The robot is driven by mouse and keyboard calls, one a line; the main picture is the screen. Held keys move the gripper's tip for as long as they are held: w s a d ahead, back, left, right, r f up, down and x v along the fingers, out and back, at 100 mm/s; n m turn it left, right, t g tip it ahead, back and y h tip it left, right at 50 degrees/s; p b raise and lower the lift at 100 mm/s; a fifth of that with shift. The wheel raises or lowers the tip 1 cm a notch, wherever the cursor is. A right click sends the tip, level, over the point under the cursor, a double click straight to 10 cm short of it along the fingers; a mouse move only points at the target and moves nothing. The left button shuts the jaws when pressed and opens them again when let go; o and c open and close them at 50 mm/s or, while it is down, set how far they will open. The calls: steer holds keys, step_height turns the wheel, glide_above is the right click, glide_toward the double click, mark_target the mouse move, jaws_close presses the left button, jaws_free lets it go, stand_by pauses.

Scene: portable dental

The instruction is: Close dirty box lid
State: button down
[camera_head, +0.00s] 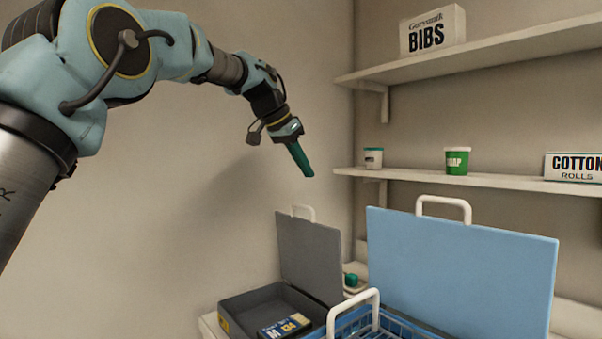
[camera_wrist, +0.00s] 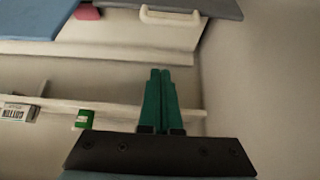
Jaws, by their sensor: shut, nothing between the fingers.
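Two boxes with raised lids stand at the bottom of the head view; no label there names either as the dirty box. The grey box (camera_head: 237,304) has its grey lid (camera_head: 310,255) standing open, with a white handle (camera_head: 303,211) on top. The blue lid (camera_head: 460,272) stands upright behind a blue basket (camera_head: 345,327). My gripper (camera_head: 308,173) hangs above the grey lid, apart from it, with green fingers pointing down. In the wrist view, the gripper (camera_wrist: 160,72) is shut and empty. The grey lid (camera_wrist: 215,8) and its handle (camera_wrist: 172,17) show at the top edge.
A dark packet (camera_head: 285,327) lies in the grey box. A small green-topped item (camera_head: 350,280) sits between the lids. Air left of the grey lid is clear.

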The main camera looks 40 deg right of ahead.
steer(key=shift+d+f+p, duration=0.2)
steer(key=shift+f+p, duration=0.85)
steer(key=shift+f, duration=2.55)
